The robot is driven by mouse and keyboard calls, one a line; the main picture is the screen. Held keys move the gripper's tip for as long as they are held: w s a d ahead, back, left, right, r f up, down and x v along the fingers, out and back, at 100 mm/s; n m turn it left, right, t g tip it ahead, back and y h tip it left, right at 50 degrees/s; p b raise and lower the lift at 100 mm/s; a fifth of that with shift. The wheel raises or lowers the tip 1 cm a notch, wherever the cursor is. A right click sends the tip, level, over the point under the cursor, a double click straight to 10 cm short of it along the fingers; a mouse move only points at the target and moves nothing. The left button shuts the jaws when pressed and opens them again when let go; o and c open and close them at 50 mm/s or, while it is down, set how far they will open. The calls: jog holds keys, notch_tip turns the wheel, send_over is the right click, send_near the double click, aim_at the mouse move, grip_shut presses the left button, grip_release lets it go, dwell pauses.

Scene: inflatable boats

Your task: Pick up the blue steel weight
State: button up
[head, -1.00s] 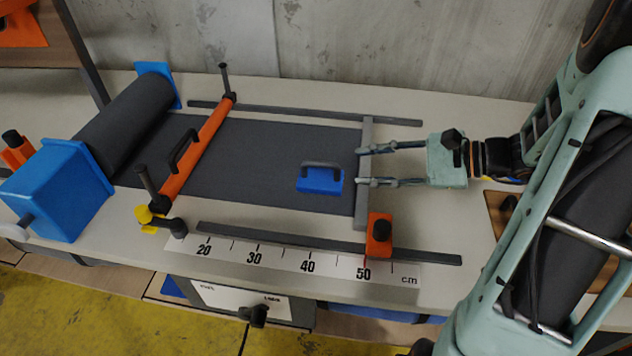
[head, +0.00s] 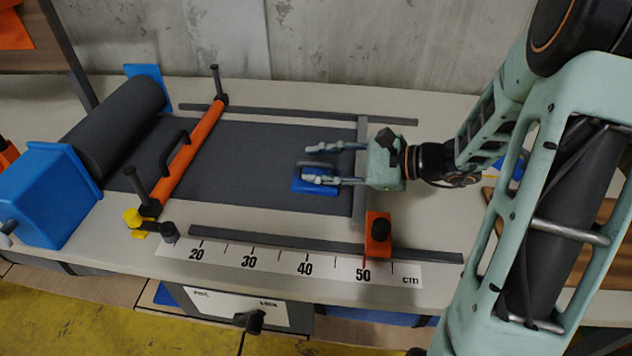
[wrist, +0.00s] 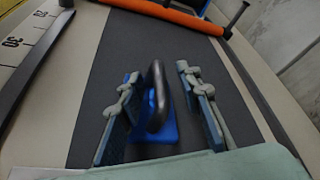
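The blue steel weight (head: 313,187) with its dark arched handle lies on the dark grey sheet (head: 255,160), near the sheet's right end. My gripper (head: 313,163) is open, with its fingers reaching left over the weight. In the wrist view the weight (wrist: 168,128) and its handle (wrist: 155,95) show between the two open fingers, my gripper (wrist: 158,88) having one finger on each side. A gap shows between the handle and the right finger; the left finger is nearer. I cannot tell whether that finger touches it.
An orange bar (head: 185,155) with a black handle crosses the sheet on the left. A dark roll (head: 118,128) stands between blue end supports. An orange stop (head: 378,236) sits by the scale (head: 290,260). A grey cross bar (head: 359,185) lies under my gripper.

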jog(key=shift+w+a+f, duration=0.1)
jog(key=shift+w+a, duration=0.05)
jog(key=shift+a, duration=0.15)
jog(key=shift+c, duration=0.4)
grip_shut()
